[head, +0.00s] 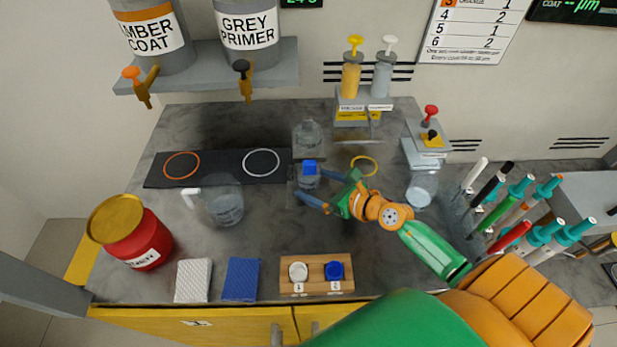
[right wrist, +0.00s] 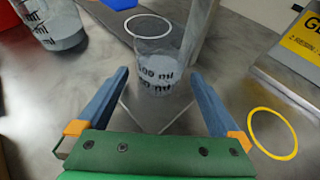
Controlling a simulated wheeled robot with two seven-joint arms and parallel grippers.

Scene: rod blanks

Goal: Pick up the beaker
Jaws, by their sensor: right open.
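A clear beaker (head: 308,183) with dark ml marks stands upright on a square pale base in the middle of the worktop. In the right wrist view the beaker (right wrist: 157,68) is ahead of and between my fingers, with visible gaps on both sides. My right gripper (head: 318,187) is open and reaches in from the right, low over the worktop. Its two blue fingers (right wrist: 160,95) point toward the beaker without visibly gripping it. My left gripper is out of view.
A grey post (right wrist: 200,30) rises close beside the beaker. A red can (head: 140,240) and wooden block (head: 316,274) are nearer.

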